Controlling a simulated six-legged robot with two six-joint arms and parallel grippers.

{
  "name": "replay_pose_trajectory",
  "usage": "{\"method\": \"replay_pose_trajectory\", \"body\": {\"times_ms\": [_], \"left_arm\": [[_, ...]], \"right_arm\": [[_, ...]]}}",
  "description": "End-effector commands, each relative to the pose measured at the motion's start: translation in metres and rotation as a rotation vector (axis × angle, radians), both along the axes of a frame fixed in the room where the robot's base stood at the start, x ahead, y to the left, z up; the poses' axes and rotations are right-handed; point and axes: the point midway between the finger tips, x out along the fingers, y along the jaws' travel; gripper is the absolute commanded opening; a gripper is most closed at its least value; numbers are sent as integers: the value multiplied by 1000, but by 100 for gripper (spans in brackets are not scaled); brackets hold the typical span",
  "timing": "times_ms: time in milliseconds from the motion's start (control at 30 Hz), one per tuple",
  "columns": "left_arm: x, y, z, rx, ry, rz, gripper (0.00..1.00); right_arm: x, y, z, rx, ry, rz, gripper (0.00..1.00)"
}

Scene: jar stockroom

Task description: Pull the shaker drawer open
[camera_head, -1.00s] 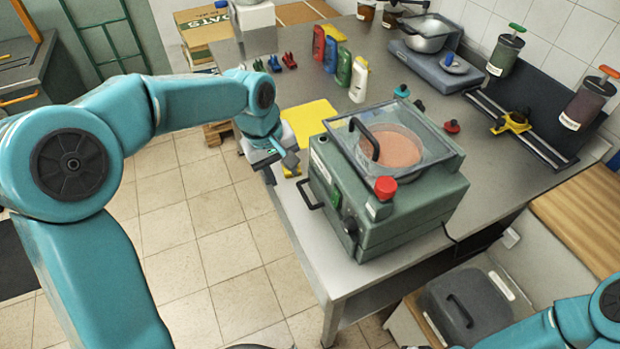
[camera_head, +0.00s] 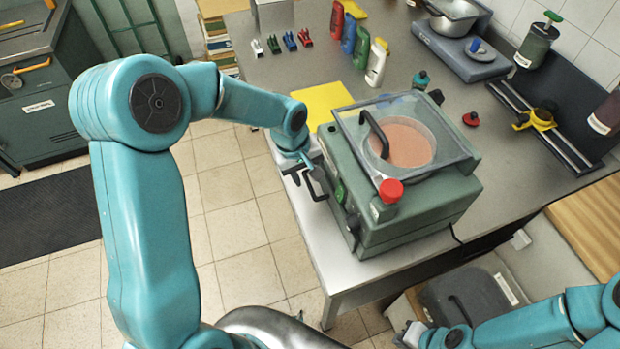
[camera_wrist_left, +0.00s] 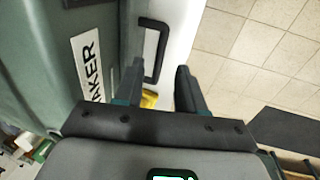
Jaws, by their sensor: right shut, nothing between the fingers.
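The shaker (camera_head: 420,215) is a green box-shaped machine on the bench, with a clear lid over a round pan of pinkish material and a red knob. A black bar handle is on its left side; it also shows in the left wrist view (camera_wrist_left: 161,52), beside a white label (camera_wrist_left: 88,62) of which "AKER" is readable. The drawer front looks closed against the body. My left gripper (camera_head: 303,172) is at the handle. In the left wrist view its fingers (camera_wrist_left: 160,88) are apart, with the handle just ahead between them. My right gripper (camera_head: 408,334) is shut and empty at lower right.
A yellow sheet (camera_head: 322,108) lies behind the shaker. Several bottles (camera_head: 376,62) and small coloured clips (camera_head: 290,41) stand farther back. A dark grey bin (camera_head: 462,302) is below, by my right arm. The floor (camera_head: 235,225) left of the bench is clear.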

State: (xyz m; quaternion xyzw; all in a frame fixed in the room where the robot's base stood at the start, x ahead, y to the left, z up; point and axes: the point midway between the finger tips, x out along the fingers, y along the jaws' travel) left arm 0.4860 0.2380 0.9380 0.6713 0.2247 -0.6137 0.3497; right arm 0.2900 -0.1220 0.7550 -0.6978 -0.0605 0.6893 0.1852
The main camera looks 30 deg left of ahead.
Motion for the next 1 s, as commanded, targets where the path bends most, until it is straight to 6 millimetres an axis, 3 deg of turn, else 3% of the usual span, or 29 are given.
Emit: {"method": "replay_pose_trajectory", "body": {"times_ms": [100,233,633,700,767,1000], "left_arm": [[4,-3,-23,0,4,0,39],[8,-5,-39,0,3,2,39],[12,-6,-48,0,-1,2,39],[12,-6,-47,0,0,2,16],[12,-6,-47,0,0,2,0],[8,-2,-48,0,1,3,0]], "right_arm": [[0,0,4,0,0,0,0],[0,0,5,0,0,0,0],[0,0,6,0,0,0,0],[0,0,6,0,0,0,0],[0,0,6,0,0,0,0],[0,0,3,0,0,0,0]]}}
